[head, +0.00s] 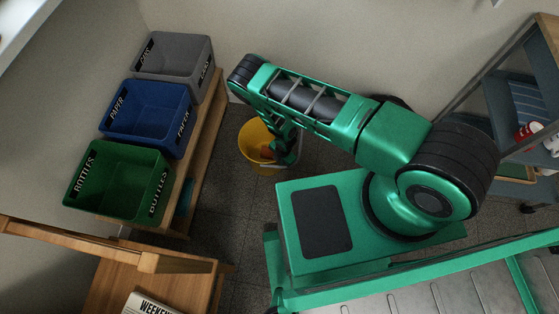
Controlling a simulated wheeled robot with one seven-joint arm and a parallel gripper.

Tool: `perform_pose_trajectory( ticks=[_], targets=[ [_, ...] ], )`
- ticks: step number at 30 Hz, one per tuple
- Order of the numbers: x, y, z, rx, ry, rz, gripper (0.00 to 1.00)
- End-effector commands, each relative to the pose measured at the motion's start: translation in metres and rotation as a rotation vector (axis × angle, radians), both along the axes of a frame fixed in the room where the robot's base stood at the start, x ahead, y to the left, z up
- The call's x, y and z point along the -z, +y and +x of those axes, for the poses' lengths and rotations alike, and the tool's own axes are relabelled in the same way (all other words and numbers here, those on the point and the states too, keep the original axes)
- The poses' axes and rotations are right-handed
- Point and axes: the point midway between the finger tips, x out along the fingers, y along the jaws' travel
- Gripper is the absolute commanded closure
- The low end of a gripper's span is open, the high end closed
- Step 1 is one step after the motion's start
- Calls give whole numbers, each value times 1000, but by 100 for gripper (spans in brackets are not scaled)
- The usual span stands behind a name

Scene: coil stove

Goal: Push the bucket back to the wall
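A yellow bucket (253,134) stands on the grey speckled floor, between the wooden bench and my body. An orange-brown item (267,152) shows inside it. My green arm reaches over from the right, and my gripper (282,158) hangs down at the bucket's right side, over or at its rim. The arm covers part of the bucket's right edge. The fingertips are too small and dark to tell whether they touch the bucket or whether they are open. The back wall (300,45) rises behind the bucket, with some floor between them.
Green (118,182), blue (146,112) and grey (176,57) bins stand on a wooden bench (190,160) at the left. A wooden table (150,280) is at the lower left. A metal shelf (515,100) stands at the right. Bare floor (225,190) lies in front of the bucket.

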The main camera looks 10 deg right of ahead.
Motion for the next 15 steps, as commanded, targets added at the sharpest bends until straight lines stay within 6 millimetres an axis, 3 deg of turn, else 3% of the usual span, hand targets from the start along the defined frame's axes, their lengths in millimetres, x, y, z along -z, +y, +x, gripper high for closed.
perform_pose_trajectory(
  ticks=[5, 7, 15],
  targets=[
    [0, 0, 0, 0, 0, 0, 88],
    [0, 0, 0, 0, 0, 0, 100],
    [0, 0, 0, 0, 0, 0, 100]
  ],
)
